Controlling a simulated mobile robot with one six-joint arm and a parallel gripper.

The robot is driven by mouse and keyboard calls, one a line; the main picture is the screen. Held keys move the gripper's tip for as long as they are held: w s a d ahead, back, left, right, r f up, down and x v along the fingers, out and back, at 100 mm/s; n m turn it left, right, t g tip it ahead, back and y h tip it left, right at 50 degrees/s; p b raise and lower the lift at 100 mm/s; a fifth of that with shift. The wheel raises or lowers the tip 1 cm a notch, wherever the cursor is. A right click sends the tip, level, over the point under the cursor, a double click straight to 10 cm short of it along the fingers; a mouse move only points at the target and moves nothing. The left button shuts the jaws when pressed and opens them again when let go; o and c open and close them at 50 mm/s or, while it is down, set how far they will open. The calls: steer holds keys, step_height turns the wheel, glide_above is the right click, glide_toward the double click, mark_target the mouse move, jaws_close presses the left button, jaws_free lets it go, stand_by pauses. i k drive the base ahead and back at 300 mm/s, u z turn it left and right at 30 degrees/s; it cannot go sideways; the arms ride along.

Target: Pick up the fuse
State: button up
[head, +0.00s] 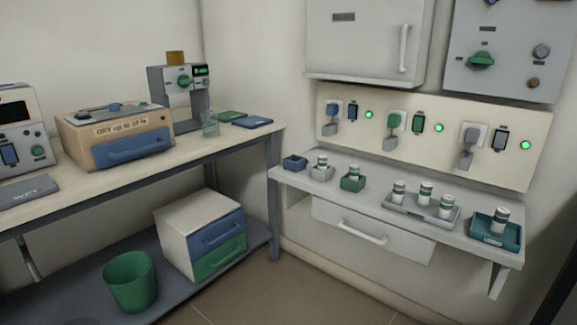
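Several small white cylinders with green or dark bands, which look like fuses, stand upright on the grey wall shelf (375,232). One fuse (321,162) is in a small grey holder, and another fuse (353,174) is at a small green holder (350,184). Three more, including a middle fuse (425,193), stand in a long grey tray (420,215). I cannot tell which one is meant. My gripper is not in view.
A blue holder (294,162) at the shelf's left end looks empty. A socket panel (345,128) with lit green lamps is above the shelf; a drawer (335,220) is below. The left workbench (215,143) carries instruments. A green bin (131,282) and drawer box (185,232) stand underneath.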

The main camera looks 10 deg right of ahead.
mark_target(398, 189)
steer(key=z, duration=0.1)
steer(key=i, duration=0.95)
steer(key=z, duration=0.75)
steer(key=k, duration=0.4)
steer(key=z, duration=0.45)
